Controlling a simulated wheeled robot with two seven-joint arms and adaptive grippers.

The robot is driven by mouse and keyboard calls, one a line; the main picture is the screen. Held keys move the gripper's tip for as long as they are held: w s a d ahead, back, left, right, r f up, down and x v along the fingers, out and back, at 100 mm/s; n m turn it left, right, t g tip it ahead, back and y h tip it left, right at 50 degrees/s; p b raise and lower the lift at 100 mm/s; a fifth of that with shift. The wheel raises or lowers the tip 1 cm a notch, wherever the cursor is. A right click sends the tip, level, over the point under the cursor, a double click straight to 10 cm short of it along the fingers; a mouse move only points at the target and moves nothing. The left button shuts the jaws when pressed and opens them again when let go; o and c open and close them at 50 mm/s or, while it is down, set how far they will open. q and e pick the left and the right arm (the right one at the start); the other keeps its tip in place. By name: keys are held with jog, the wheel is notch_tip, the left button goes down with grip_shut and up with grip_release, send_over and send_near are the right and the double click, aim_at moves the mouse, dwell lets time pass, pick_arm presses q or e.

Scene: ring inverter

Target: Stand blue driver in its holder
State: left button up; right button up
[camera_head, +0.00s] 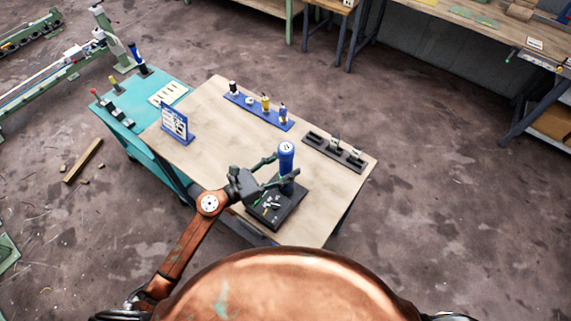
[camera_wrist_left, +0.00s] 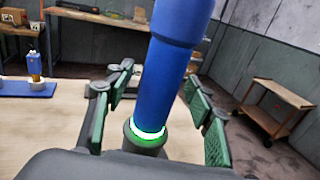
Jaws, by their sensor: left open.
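The blue driver (camera_head: 286,157) stands about upright at the front right of the wooden table, over a dark base plate (camera_head: 292,208). In the left wrist view, the driver (camera_wrist_left: 170,75) fills the middle. Its lower end meets a dark round collar (camera_wrist_left: 146,143) of the holder, with a lit green-white ring where they meet. My left gripper (camera_head: 278,171) is open, with its green-padded fingers on either side of the driver. Gaps show between pads and driver in the left wrist view. The inside of the collar is hidden. My right gripper is not in view.
Small metal pieces (camera_head: 270,206) lie on the base plate. A dark slotted tray (camera_head: 318,142) is at the right edge, a blue rack (camera_head: 246,105) with several items at the back, and a blue-framed board (camera_head: 175,125) at left. The table's middle is clear.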

pick_arm(q)
jog(key=shift+f, duration=0.15)
jog(key=v, duration=1.2)
